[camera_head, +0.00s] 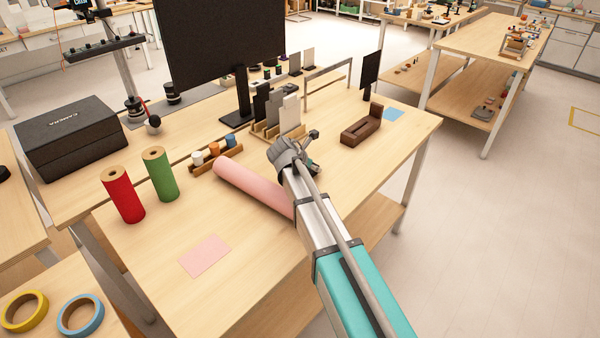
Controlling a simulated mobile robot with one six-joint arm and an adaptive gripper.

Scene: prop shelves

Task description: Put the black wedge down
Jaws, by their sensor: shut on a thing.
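My gripper (301,152) is over the middle of the wooden table (265,245), at the end of my arm. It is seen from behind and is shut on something. A small dark piece shows at its far end, but its outline is too small to tell a wedge shape clearly. My gripper and arm hide most of what is held. I cannot tell how high it is above the tabletop. I see no other clear black wedge on this table.
A pink roll (245,183) lies left of my arm. A rack with upright plates (289,114) stands behind my gripper, a brown wooden holder (362,128) to its right. Red (123,197) and green (161,175) rolls stand left. Clear tabletop surrounds a pink sheet (205,256).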

